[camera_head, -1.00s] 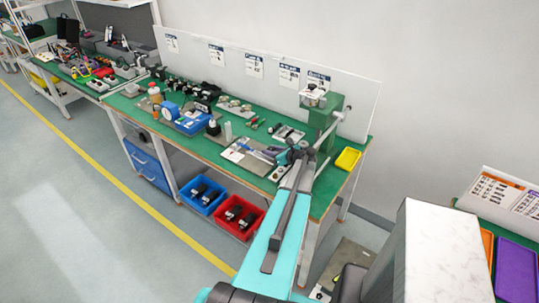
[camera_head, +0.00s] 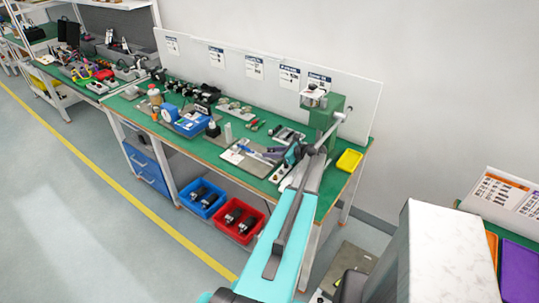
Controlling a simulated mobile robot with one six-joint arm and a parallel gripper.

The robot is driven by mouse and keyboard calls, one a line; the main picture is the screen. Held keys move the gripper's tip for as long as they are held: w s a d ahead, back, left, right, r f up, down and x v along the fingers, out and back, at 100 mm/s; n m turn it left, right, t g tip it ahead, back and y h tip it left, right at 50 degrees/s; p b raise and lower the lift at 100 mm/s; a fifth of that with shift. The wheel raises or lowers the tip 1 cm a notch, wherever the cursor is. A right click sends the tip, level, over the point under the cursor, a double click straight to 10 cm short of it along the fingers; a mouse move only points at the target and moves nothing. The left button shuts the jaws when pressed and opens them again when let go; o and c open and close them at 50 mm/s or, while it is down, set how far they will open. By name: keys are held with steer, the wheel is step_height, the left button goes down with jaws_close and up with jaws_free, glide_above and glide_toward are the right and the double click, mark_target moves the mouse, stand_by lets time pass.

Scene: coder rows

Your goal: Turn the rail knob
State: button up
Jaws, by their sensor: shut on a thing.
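My teal arm reaches from the bottom of the view to the right part of the green bench (camera_head: 233,134). My gripper (camera_head: 292,157) is at its far end, small and partly hidden by my own wrist, just in front of the green press (camera_head: 326,116). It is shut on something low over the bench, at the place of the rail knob. The knob itself is hidden behind the gripper and wrist, so its angle cannot be told. A light metal plate with dark round parts (camera_head: 280,174) lies just left of my wrist.
A yellow tray (camera_head: 349,160) stands right of the press. Blue (camera_head: 201,197) and red (camera_head: 238,219) bins sit under the bench. A white panel (camera_head: 255,66) stands behind.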

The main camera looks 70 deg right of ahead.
mark_target(270, 151)
steer(key=shift+w+a, duration=0.15)
steer(key=shift+w, duration=0.1)
steer(key=o, duration=1)
steer(key=shift+o, duration=0.2)
steer(key=shift+s, duration=0.1)
steer(key=shift+r+b, duration=1.1)
steer(key=shift+r, duration=0.35)
steer(key=shift+s+a+r, duration=0.1)
steer(key=shift+a+r, duration=0.15)
steer(key=shift+s+a+r+b, duration=0.25)
steer(key=shift+s+a+b, duration=0.65)
steer(key=shift+a, duration=1.5)
steer(key=shift+s+a+r+b, duration=0.25)
steer(key=shift+s+a+b, duration=0.65)
steer(key=shift+a, duration=1.45)
steer(key=shift+s+a+r+b, duration=0.25)
steer(key=shift+s+a+b, duration=0.65)
steer(key=shift+a, duration=1.5)
